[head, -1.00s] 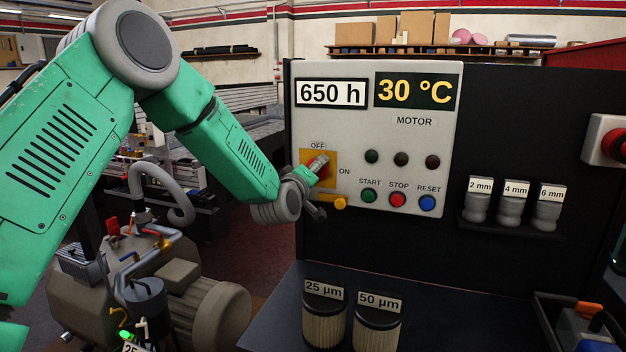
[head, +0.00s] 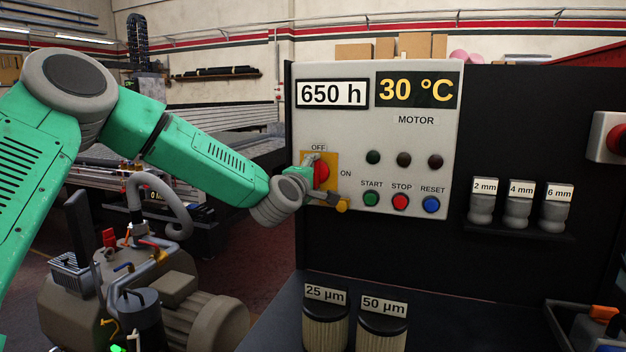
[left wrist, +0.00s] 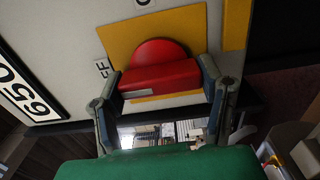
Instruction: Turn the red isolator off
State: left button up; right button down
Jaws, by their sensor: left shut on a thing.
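The red isolator (head: 322,174) is a round knob with a raised bar, on a yellow plate (head: 331,160) at the left of the grey panel. OFF is printed above the plate and ON to its right. My left gripper (head: 316,182) is at the isolator, one finger above and one below. In the left wrist view the red bar (left wrist: 158,77) lies crosswise between both fingers (left wrist: 160,82), which are shut on it. Part of the lettering FF shows left of the plate there. The fingers partly hide the isolator in the head view. My right gripper is out of view.
START (head: 371,199), STOP (head: 400,202) and RESET (head: 431,205) buttons are to the right. Filters (head: 325,325) stand on the dark shelf below. A compressor (head: 165,285) stands at lower left.

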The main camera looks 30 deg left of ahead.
pick_arm(q)
jog(key=shift+f, duration=0.25)
jog(key=o, duration=0.9)
jog(key=shift+o, duration=1.3)
jog(key=shift+w+d, duration=0.1)
jog(key=shift+w+f, duration=0.1)
jog(key=shift+w, duration=0.05)
jog(key=shift+s+r, duration=0.25)
jog(key=shift+s, duration=0.2)
jog(key=v, duration=1.1)
jog(key=shift+f, duration=0.3)
jog(key=shift+d, duration=0.15)
